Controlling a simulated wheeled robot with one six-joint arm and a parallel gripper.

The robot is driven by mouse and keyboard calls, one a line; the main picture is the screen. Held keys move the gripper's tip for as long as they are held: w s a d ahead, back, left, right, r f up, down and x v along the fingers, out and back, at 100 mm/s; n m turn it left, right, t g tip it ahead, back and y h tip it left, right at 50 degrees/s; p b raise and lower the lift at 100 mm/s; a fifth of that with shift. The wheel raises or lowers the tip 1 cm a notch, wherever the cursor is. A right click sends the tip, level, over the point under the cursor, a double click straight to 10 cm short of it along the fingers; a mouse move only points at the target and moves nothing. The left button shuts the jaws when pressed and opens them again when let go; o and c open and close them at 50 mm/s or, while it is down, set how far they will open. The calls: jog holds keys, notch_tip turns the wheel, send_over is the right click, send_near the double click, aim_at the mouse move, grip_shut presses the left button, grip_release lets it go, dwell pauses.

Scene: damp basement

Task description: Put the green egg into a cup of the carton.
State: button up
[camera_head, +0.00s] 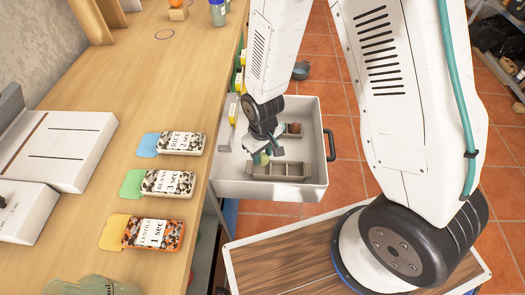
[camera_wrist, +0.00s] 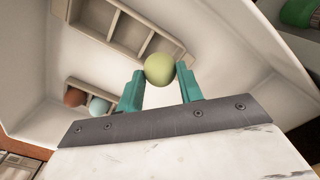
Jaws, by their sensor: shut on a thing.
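My gripper (camera_wrist: 160,85) is shut on the green egg (camera_wrist: 160,67), which sits between the teal fingertips. In the head view the green egg (camera_head: 262,158) hangs below my wrist, inside the open white drawer (camera_head: 225,187). A beige divided carton (camera_head: 281,178) lies in the drawer at the near side, close to the egg. In the wrist view this carton (camera_wrist: 135,41) shows beyond the egg, and its visible cups are empty. The egg appears apart from the carton, though its exact height is unclear.
A second beige holder (camera_wrist: 68,110) in the drawer holds a brown egg (camera_wrist: 74,97) and a pale blue egg (camera_wrist: 98,106). The drawer has a dark handle (camera_head: 330,145). The wooden counter (camera_head: 100,90) at left carries several labelled packs (camera_head: 166,184).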

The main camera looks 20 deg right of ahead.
aim_at(263, 155)
jog(key=shift+f, duration=1.3)
jog(key=o, duration=1)
jog(key=shift+o, duration=0.2)
jog(key=shift+r, duration=4)
jog(key=shift+s, duration=0.1)
